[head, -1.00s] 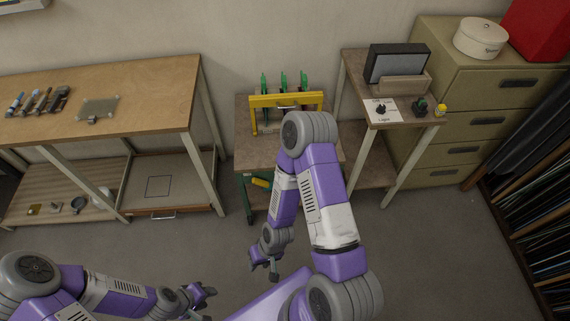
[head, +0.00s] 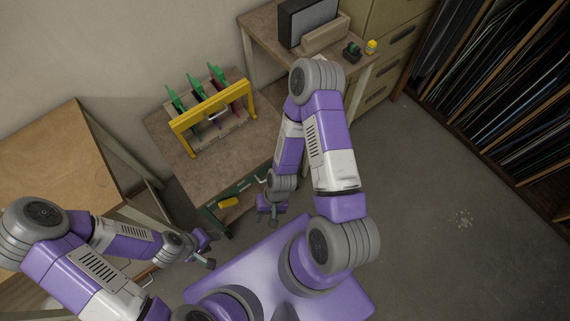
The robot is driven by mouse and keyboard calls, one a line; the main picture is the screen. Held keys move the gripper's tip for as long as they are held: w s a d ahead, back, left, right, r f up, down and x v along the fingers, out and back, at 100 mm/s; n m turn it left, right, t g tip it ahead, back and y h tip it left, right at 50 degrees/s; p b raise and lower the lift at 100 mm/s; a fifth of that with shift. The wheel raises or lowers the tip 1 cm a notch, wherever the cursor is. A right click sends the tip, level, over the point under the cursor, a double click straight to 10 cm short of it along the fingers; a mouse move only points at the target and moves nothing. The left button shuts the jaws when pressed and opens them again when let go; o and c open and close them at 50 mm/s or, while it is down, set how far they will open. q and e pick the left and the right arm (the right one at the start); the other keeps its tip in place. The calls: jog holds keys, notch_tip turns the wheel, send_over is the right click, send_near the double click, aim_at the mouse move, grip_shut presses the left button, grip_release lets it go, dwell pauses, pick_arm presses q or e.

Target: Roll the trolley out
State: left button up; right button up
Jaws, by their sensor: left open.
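The trolley (head: 160,130) has a brown top and a green lower frame, and stands against the wall in the upper middle of the head view. A yellow frame (head: 212,108) with several green-handled tools (head: 195,88) behind it stands on its top. A yellow piece (head: 229,202) shows low on its near side. My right gripper (head: 268,219) is in front of the trolley's near side, its jaw gap unclear. My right arm hides part of the trolley's right side. My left gripper (head: 208,254) is open and empty, below the trolley's near left corner.
A wooden workbench (head: 50,155) stands close on the trolley's left. A side table (head: 262,28) with a dark-framed panel (head: 308,22) stands to its right, beside drawers (head: 392,62). A rack of sheets (head: 490,90) lines the right. The grey floor (head: 430,180) at right is free.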

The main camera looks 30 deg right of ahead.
jog(key=s+a+f+m+g+y+b, duration=0.15)
jog(key=f+m+y+b, duration=0.3)
jog(key=m, duration=0.45)
jog(key=s+a+f+m+t+y+b, duration=0.1)
jog(key=s+a+f+m+y+b, duration=0.15)
jog(key=f+m+y, duration=0.4)
jog(key=w+d+f+m+t+h+b, duration=0.25)
jog(key=w+d+m+t, duration=0.25)
jog(key=w+m+t, duration=0.5)
jog(key=w+d+f+m+t+h+b, duration=0.2)
jog(key=w+d+m+t+b, duration=0.2)
jog(key=m+t, duration=0.65)
jog(key=d+f+m+t+h+b, duration=0.1)
jog(key=d+f+m+h+b, duration=0.15)
jog(key=d+m+h, duration=0.8)
jog(key=shift+m+y, duration=0.6)
jog(key=shift+m, duration=0.25)
jog(key=w, duration=0.7)
jog(key=shift+w+r, duration=0.4)
